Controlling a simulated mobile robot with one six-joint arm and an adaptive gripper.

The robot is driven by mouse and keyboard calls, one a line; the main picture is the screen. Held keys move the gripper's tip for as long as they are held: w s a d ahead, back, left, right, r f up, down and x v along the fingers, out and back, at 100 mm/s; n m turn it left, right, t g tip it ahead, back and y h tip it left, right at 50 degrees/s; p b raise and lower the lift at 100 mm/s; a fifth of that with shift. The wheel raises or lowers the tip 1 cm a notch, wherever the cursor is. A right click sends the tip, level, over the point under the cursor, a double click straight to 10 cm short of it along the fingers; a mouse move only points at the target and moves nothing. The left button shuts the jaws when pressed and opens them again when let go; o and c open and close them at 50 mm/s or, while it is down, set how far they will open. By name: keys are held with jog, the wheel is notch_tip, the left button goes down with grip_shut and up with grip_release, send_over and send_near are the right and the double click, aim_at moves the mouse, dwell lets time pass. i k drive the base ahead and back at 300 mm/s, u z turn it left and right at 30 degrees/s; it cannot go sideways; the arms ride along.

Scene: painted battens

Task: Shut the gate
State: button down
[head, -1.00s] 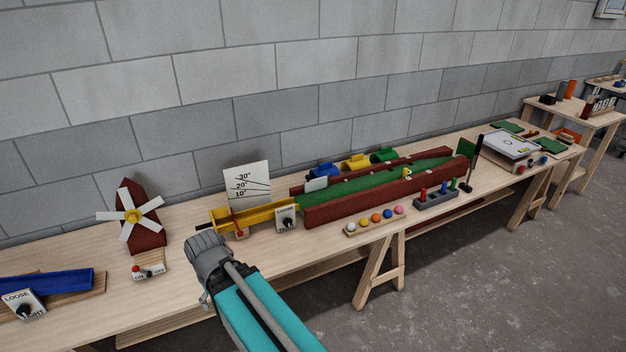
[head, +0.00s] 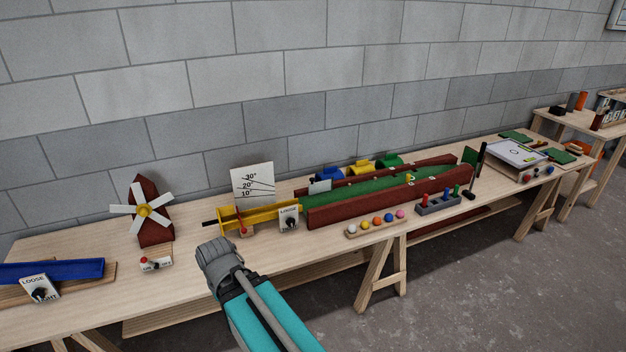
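A long lane with a green bed (head: 375,187) and dark red side walls (head: 385,198) lies on the workbench. My gripper (head: 217,256) is at the bench's front edge, in front of and left of the trough. Its fingers are hidden, and it appears apart from the lane.
A knob box (head: 288,219) and a tray of coloured balls (head: 376,224) stand in front of the lane. An angle board (head: 253,184) stands behind the trough. A windmill (head: 143,212) and blue trough (head: 50,271) are left. Bare bench (head: 190,240) lies between windmill and trough.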

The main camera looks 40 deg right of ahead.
aim_at(323, 186)
jog(key=k, duration=1.1)
jog(key=z, duration=0.45)
jog(key=i, duration=1.05)
jog(key=z, duration=0.35)
jog(key=i, duration=1.3)
jog(key=u, duration=0.8)
